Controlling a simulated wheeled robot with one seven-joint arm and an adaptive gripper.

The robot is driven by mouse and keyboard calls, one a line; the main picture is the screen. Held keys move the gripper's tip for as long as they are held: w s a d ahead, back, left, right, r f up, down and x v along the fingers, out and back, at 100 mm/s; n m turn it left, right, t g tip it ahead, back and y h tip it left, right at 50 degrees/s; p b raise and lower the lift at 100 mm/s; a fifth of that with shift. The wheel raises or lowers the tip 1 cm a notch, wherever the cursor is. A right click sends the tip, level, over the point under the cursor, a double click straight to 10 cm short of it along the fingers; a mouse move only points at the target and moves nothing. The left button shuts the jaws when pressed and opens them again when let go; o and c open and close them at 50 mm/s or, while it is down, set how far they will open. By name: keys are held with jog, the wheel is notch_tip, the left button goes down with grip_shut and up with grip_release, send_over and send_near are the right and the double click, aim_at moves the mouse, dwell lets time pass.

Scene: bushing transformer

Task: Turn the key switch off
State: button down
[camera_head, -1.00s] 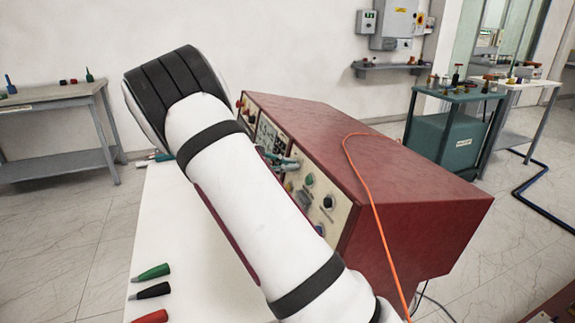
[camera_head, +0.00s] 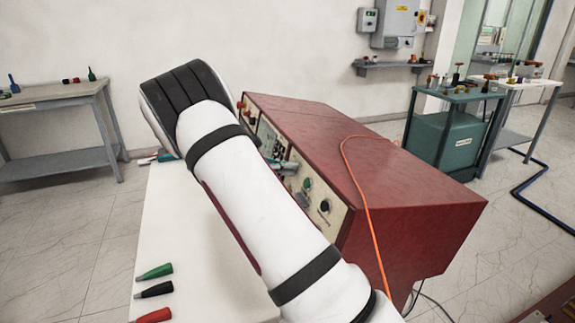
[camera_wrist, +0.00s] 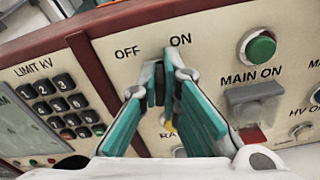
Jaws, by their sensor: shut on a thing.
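My gripper (camera_wrist: 161,82) has teal fingers and is shut on the key switch (camera_wrist: 158,88) of the red test set's cream panel. Only a small dark part of the key switch shows between the fingertips. The fingertips are just below the printed OFF and ON labels, and the key's exact angle cannot be told. In the head view, the red test set (camera_head: 380,170) stands on a white table (camera_head: 185,225), and my arm hides much of its panel. The gripper is partly seen there beside the panel.
In the wrist view, a keypad (camera_wrist: 65,105) is left of the gripper, and a green MAIN ON button (camera_wrist: 258,47) and a grey switch cover (camera_wrist: 255,100) are right. An orange cable (camera_head: 363,200) crosses the test set. Green, black and red connectors (camera_head: 154,290) lie at the table's left.

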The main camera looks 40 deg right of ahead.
jog(key=n, duration=0.6)
jog(key=shift+w+p, duration=0.2)
jog(key=shift+p, duration=0.15)
jog(key=n+g, duration=0.1)
jog(key=n, duration=0.4)
jog(key=shift+w+f, duration=0.1)
jog(key=c, duration=1.8)
grip_release()
jog(key=shift+a, duration=0.1)
jog(key=v, duration=1.1)
jog(key=shift+w+a+r, duration=0.15)
jog(key=shift+a+r, duration=0.05)
jog(key=shift+a, duration=0.1)
